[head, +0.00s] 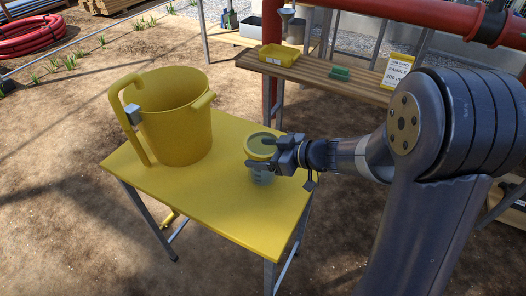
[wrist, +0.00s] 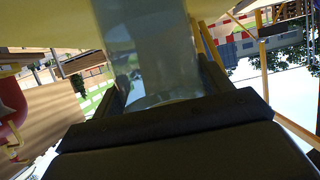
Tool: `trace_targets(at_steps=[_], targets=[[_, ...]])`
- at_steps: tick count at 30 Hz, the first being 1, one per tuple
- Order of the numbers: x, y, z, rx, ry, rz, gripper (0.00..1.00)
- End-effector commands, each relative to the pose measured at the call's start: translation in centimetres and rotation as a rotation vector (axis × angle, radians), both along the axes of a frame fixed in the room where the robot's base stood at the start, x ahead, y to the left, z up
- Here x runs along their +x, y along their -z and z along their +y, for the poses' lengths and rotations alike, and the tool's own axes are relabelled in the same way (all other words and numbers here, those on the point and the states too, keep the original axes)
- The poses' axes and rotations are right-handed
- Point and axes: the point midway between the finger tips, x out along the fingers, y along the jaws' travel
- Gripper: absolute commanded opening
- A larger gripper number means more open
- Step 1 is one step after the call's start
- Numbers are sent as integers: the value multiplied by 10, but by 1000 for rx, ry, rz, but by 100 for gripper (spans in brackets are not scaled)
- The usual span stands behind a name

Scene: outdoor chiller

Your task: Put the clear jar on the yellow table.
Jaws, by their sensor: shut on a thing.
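The clear jar (head: 262,174) has a yellow rim or lid and stands upright over the right part of the yellow table (head: 225,215). I cannot tell whether its base touches the tabletop. My gripper (head: 275,157) comes from the right and is shut on the jar, hiding part of its side. In the wrist view the clear jar (wrist: 155,50) fills the space between the two dark fingers of my gripper (wrist: 158,85).
A large yellow bucket (head: 178,130) with a curved yellow pipe (head: 130,120) on its side takes the table's left part. The front of the tabletop is clear.

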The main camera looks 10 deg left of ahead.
Motion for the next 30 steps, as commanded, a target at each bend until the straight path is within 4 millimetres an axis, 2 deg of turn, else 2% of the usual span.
trace_targets(at_steps=[14,15,23,30], targets=[[0,5,0,2,0,-3,36],[0,5,0,1,1,-2,74],[0,4,0,1,0,-1,95],[0,3,0,1,0,-1,95]])
